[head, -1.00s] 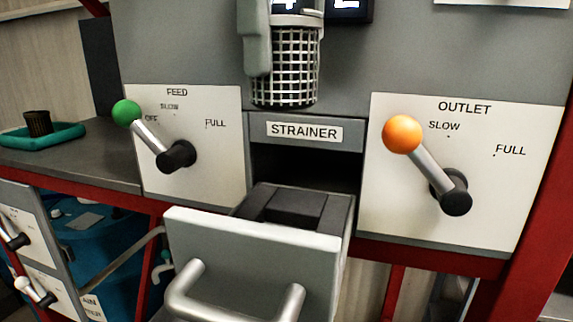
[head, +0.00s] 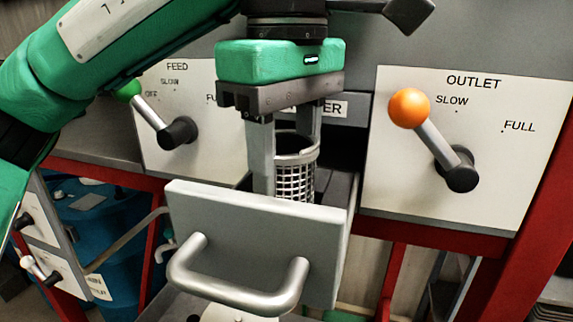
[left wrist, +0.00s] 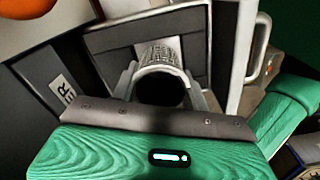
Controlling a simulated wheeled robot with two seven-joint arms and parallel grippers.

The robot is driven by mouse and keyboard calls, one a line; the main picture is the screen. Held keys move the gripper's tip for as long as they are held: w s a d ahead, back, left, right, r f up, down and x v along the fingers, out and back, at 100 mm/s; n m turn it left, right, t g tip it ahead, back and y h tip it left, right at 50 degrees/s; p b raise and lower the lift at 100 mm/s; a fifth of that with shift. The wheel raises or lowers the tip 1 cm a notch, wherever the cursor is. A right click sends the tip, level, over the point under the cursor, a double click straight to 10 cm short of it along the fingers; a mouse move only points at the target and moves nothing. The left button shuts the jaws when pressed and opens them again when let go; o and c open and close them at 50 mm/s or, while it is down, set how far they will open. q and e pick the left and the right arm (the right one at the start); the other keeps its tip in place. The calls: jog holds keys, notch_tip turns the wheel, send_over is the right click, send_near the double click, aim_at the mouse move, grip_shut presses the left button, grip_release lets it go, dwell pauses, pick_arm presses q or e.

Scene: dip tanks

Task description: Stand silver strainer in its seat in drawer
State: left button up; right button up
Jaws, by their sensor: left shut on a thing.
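The silver strainer (head: 296,180) is a mesh cup with a solid rim, roughly upright above or partly inside the open drawer (head: 255,222). My left gripper (head: 285,160) is shut on it near the rim, with one finger on each side. The drawer front hides the strainer's lower end in the head view, so I cannot tell whether it touches the seat. In the left wrist view, the strainer (left wrist: 168,56) shows its dark opening between the fingers (left wrist: 162,82), over the dark drawer interior (left wrist: 110,40). My right gripper is not in view.
The feed lever (head: 150,115) with a green knob stands left of the drawer, close under my left arm. The outlet lever (head: 432,140) with an orange knob stands to the right. The drawer handle (head: 235,292) juts out in front.

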pick_arm(q)
jog(key=shift+f, duration=0.75)
jog(key=shift+f, duration=0.2)
jog(key=o, duration=1)
jog(key=shift+r, duration=0.2)
notch_tip(320, 180, up, 12)
